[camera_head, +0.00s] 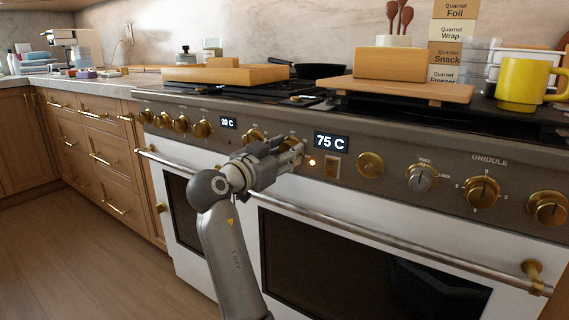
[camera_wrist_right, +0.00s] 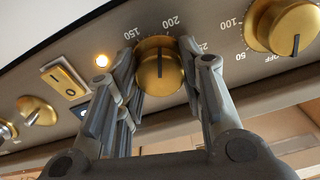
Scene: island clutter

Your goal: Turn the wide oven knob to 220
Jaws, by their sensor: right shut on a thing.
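The wide oven's panel display (camera_head: 332,141) reads 75 C. My right gripper (camera_head: 298,152) reaches the oven panel just left of this display. In the right wrist view, its fingers (camera_wrist_right: 165,85) are shut on a gold knob (camera_wrist_right: 158,68), one on each side. A dark line runs nearly upright on the knob's face. The marks 150, 200 and 250 show around its upper side; its other marks are hidden. In the head view the gripper mostly hides this knob. My left gripper is not in view.
A lit amber lamp (camera_wrist_right: 101,60) and a rocker switch (camera_wrist_right: 65,80) sit beside the knob. Another gold knob (camera_wrist_right: 284,25) is close on the other side. The oven handle bar (camera_head: 400,240) runs below the panel. A yellow mug (camera_head: 522,84) stands above at right.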

